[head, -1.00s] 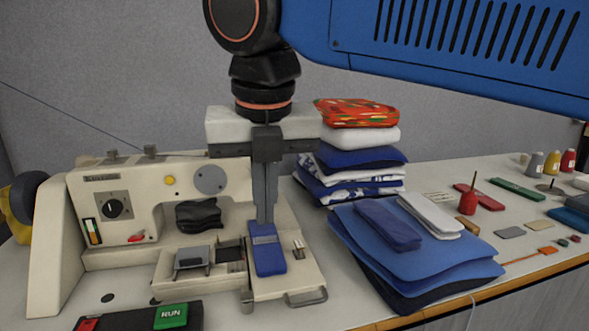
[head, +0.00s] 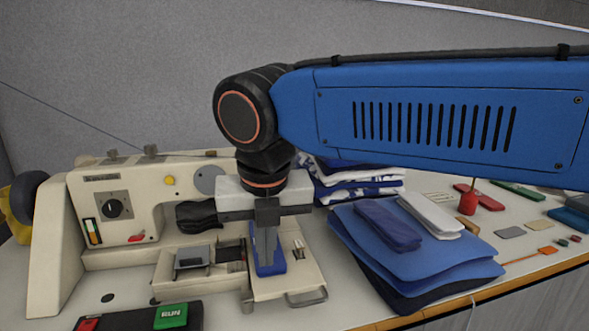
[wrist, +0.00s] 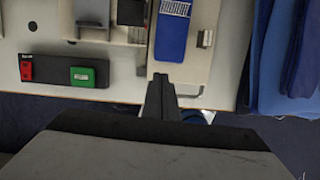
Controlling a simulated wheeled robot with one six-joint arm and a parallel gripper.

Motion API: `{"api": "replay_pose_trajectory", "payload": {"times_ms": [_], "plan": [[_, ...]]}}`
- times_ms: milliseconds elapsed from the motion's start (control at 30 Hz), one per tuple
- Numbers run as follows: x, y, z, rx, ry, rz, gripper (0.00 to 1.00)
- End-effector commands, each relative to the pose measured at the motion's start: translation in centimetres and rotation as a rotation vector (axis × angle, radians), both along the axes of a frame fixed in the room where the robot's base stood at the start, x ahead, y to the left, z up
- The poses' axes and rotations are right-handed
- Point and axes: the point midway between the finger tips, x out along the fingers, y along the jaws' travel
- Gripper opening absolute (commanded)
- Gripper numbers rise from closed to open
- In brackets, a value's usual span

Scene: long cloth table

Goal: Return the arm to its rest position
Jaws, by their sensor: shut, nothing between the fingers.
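My gripper (head: 266,245) hangs from the blue arm in front of the sewing machine, pointing down. Its fingers are shut with nothing between them. In the head view they cover part of a blue piece (head: 270,265) lying on the machine's tray. In the wrist view the shut fingers (wrist: 160,90) show at the centre, with the blue piece (wrist: 172,35) beyond their tips and no contact visible there.
The cream sewing machine (head: 130,240) stands at left, with a control box with a green RUN button (head: 171,316) in front. Folded blue cloths (head: 410,250) lie to the right, with another folded stack (head: 355,185) behind. Small tools and spools lie farther right.

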Motion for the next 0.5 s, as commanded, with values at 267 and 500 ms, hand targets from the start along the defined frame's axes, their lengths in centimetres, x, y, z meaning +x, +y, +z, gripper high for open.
{"api": "replay_pose_trajectory", "payload": {"times_ms": [267, 500], "plan": [[1.1, 0.2, -4.3, -0.002, 0.001, -0.001, 0.0], [-1.0, -0.2, -5.5, -0.001, 0.0, 0.004, 0.0]]}}
